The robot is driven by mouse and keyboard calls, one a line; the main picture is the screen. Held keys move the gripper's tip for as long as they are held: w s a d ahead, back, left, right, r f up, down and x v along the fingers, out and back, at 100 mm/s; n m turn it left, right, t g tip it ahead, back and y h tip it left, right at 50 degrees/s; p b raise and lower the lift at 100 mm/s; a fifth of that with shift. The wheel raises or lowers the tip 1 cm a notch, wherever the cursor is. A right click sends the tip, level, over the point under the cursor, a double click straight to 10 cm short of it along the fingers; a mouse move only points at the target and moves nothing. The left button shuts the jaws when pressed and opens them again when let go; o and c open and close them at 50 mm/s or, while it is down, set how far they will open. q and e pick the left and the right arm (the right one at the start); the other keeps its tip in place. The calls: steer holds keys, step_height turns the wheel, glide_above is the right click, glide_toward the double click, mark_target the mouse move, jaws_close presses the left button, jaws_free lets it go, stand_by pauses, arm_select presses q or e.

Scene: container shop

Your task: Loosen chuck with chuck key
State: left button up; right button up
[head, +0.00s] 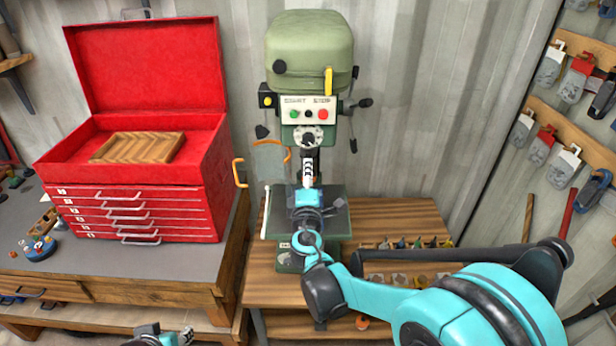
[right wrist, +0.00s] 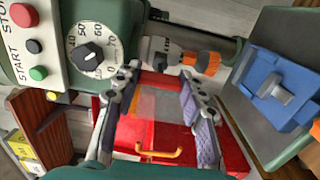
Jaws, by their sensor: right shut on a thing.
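The green drill press (head: 310,50) stands on the wooden bench. Its chuck (right wrist: 160,52) shows in the right wrist view just beyond my fingertips, with an orange collar at its lower end. My right gripper (right wrist: 160,85) is beside the press, its fingers spread around the clear guard (right wrist: 160,105), which also shows in the head view (head: 268,160) with its orange handle. It appears shut on this guard; the exact contact is hard to make out. I cannot make out the chuck key. My left gripper (head: 165,338) is at the bottom edge, mostly cut off.
A blue vise (right wrist: 275,90) sits below the chuck. An open red toolbox (head: 140,210) stands on the left bench. Several small bits (head: 420,243) line the bench at right. Tools hang on the right wall. My right arm fills the lower right.

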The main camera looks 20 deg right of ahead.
steer(key=shift+w+d, duration=0.1)
steer(key=shift+w, duration=0.2)
stand_by(0.4)
steer(key=shift+n+b, duration=0.45)
steer(key=shift+n, duration=1.05)
steer(key=shift+n+b, duration=0.35)
steer(key=shift+n, duration=1.15)
